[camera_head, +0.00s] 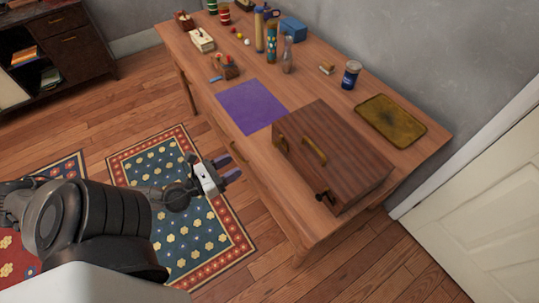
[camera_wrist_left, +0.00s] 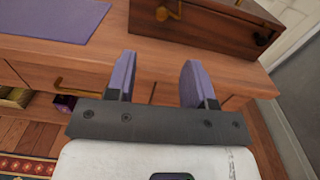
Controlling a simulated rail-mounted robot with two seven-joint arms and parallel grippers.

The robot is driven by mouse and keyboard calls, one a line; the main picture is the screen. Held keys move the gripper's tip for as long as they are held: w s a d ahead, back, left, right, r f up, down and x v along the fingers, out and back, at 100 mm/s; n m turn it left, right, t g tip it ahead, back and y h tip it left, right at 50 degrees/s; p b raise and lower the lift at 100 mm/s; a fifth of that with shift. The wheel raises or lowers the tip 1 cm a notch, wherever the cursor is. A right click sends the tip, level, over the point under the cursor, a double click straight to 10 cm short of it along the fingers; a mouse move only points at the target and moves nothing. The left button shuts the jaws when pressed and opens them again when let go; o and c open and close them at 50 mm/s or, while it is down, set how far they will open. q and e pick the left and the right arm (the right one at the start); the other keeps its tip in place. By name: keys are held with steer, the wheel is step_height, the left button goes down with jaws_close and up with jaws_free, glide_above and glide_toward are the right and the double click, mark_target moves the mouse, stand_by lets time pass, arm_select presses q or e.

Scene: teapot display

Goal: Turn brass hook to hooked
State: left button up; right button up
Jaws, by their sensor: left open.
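A brown wooden case (camera_head: 345,165) stands at the near right of the table. A brass fitting that looks like the hook (camera_head: 280,144) is at the left end of its front; it also shows in the left wrist view (camera_wrist_left: 168,12), cut by the top edge. I cannot tell its setting. A dark fitting (camera_head: 326,196) sits low at the front's right end. My left gripper (camera_head: 229,168) is open and empty, with purple fingers. It is in front of the table edge, apart from the case. The wrist view shows the gap between its fingers (camera_wrist_left: 158,78). My right gripper is not in view.
A purple mat (camera_head: 251,107) lies left of the case, and a brass tray (camera_head: 390,120) lies behind it. A blue jar (camera_head: 350,74) and several bottles stand toward the back. Drawers with brass handles line the table front (camera_wrist_left: 90,72).

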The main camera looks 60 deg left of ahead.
arm_select(q)
steer(key=shift+m, duration=0.3)
steer(key=w, duration=0.4)
steer(key=w+a, duration=0.1)
steer(key=w, duration=0.8)
steer(key=shift+w+a+f, duration=0.2)
steer(key=shift+w+f, duration=0.15)
steer(key=shift+c, duration=0.3)
